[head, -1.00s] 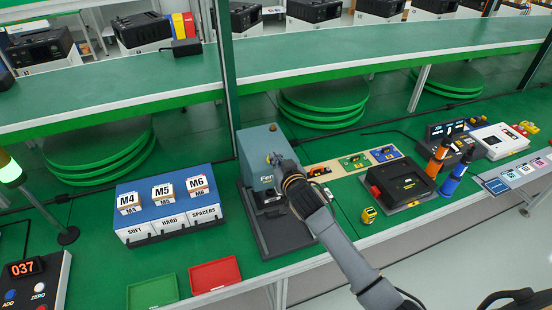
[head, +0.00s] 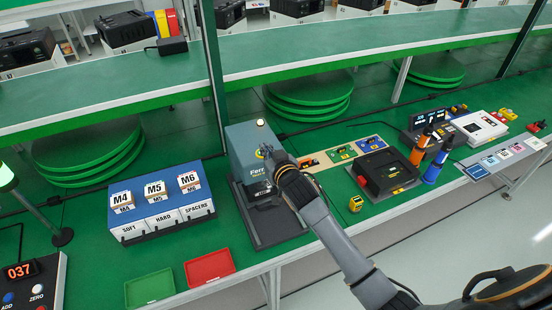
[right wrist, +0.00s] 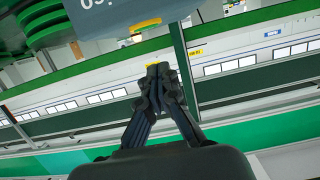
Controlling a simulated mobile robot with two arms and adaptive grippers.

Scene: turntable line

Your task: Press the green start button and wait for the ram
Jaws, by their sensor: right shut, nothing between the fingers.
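The blue-grey press (head: 245,143) stands on a dark base (head: 274,228) on the green bench. A small lamp (head: 260,123) on its top glows pale. My right gripper (head: 264,152) is at the press's front face, shut and empty. Its closed fingers also show in the right wrist view (right wrist: 160,72), near a blue-grey block (right wrist: 115,12) with a yellow strip. I cannot tell whether the fingertips touch the press. No green start button can be made out, and the gripper and arm cover part of the front. The ram's position is hidden. My left gripper is out of view.
A blue rack (head: 160,207) with M4, M5 and M6 boxes stands left of the press. A green tray (head: 150,288) and a red tray (head: 209,267) lie in front. A black case (head: 384,173) and a yellow device (head: 355,203) are to the right.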

